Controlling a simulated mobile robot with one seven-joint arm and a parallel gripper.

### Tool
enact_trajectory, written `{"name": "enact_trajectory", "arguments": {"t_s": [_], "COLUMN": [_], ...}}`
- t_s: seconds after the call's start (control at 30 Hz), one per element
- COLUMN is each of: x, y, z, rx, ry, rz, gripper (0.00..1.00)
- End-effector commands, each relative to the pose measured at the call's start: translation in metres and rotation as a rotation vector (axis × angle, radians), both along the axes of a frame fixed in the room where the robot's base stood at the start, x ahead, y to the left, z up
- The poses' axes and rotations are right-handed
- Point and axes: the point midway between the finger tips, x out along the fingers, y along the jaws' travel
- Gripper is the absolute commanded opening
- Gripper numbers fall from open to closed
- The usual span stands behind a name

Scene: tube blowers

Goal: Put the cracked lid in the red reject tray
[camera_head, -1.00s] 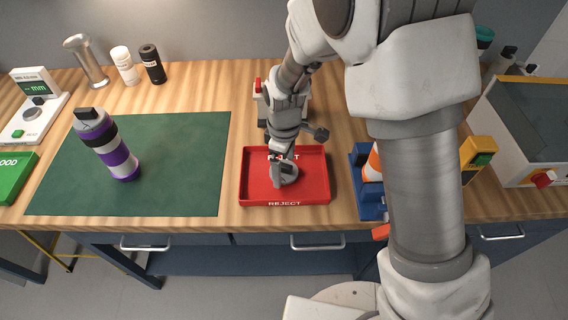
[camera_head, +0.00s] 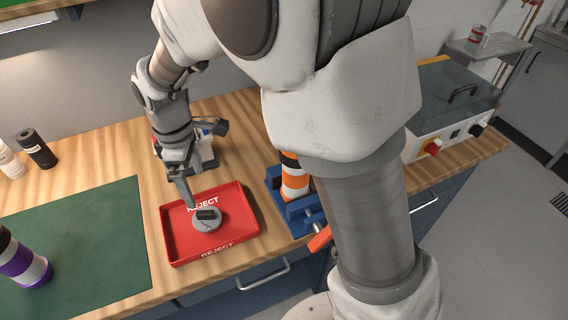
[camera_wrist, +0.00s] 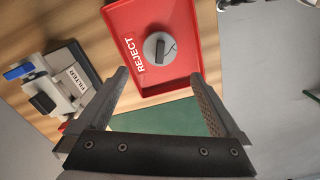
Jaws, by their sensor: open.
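The cracked lid (camera_head: 207,219) is a grey disc with a dark raised grip and a crack line. It lies flat inside the red reject tray (camera_head: 245,222), and it also shows in the wrist view (camera_wrist: 160,48) on the tray floor (camera_wrist: 186,22). My gripper (camera_head: 190,207) is open and empty, just above and beside the lid. In the wrist view its two fingers (camera_wrist: 163,95) stand wide apart, with the lid beyond them and not between them.
A purple, white and black striped tube (camera_head: 28,265) stands on the green mat (camera_head: 95,245). An orange and white tube (camera_head: 294,178) stands in a blue holder (camera_head: 297,212) right of the tray. A filter device (camera_wrist: 62,82) sits behind the tray. A box with a red knob (camera_head: 440,110) stands at right.

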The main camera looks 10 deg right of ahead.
Motion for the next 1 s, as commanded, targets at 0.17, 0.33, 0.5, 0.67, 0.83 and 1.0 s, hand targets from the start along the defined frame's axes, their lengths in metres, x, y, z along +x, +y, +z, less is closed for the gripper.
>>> {"name": "enact_trajectory", "arguments": {"t_s": [0.17,0.33,0.5,0.67,0.83,1.0], "x": [0.000,-0.009,-0.031,-0.060,-0.095,-0.124], "y": [-0.023,-0.074,-0.125,-0.168,-0.205,-0.229], "z": [0.025,0.069,0.106,0.129,0.144,0.148], "rx": [0.024,0.076,0.133,0.190,0.255,0.311], "ry": [-0.034,-0.103,-0.174,-0.241,-0.314,-0.374], "rz": [-0.104,-0.340,-0.594,-0.830,-1.075,-1.267], "gripper": [1.00,1.00,1.00,1.00,1.00,1.00]}}
